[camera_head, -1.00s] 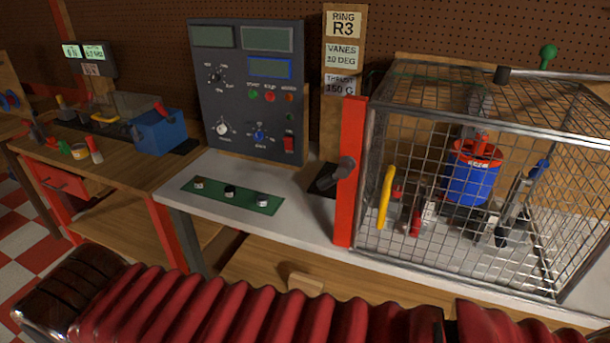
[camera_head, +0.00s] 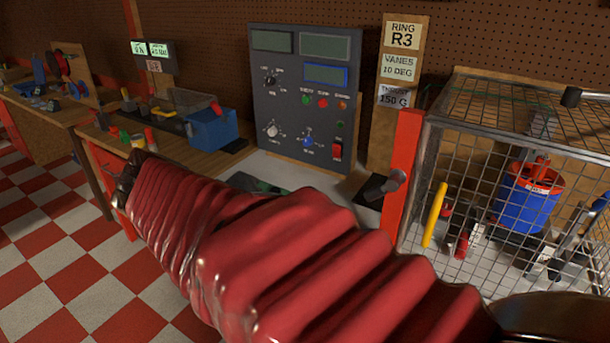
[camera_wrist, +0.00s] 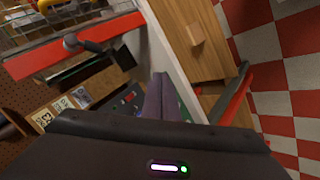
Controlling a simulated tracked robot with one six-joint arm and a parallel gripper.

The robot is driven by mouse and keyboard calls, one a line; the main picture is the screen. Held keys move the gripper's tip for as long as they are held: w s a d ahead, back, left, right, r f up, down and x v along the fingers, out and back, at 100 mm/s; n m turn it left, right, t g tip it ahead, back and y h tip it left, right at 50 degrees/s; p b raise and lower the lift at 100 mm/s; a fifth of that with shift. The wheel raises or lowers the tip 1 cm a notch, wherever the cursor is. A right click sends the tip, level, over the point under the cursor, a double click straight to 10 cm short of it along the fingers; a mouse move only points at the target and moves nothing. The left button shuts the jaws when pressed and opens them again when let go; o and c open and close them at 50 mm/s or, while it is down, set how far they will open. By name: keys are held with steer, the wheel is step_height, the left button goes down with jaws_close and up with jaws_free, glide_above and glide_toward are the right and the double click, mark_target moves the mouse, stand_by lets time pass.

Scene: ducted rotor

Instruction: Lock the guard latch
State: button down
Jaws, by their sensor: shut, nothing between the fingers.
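The guard latch (camera_head: 386,186) is a dark grey lever with a round end, beside the red post (camera_head: 404,165) of the mesh guard (camera_head: 450,190). The wrist view also shows the latch (camera_wrist: 85,44) at upper left, against the red post (camera_wrist: 75,48). My gripper (camera_wrist: 160,82) shows in the wrist view as shut dark fingers with nothing between them. It is apart from the latch, which lies up and left of it there. My red-sleeved arm crosses the head view and hides much of the bench top. I cannot make out my gripper in the head view.
A control panel (camera_head: 304,95) stands behind the bench, left of the latch. The guard encloses a blue and red rotor unit (camera_head: 527,200) and a yellow handle (camera_head: 434,215). A side bench with a blue box (camera_head: 211,130) stands left. Checkered floor (camera_head: 70,260) is open at lower left.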

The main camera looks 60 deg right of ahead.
mark_target(379, 191)
steer(key=s+d+r+m+g+h, duration=0.3)
steer(key=s+d+r+m+g, duration=0.1)
steer(key=d+r, duration=0.3)
steer(key=shift+s+d+r+m+g, duration=0.2)
steer(key=shift+s+d+m+g, duration=0.15)
steer(key=shift+d, duration=0.9)
steer(key=shift+f, duration=0.1)
steer(key=s+a+f+x, duration=0.1)
steer(key=x, duration=1.1)
steer(key=shift+s+f, duration=0.45)
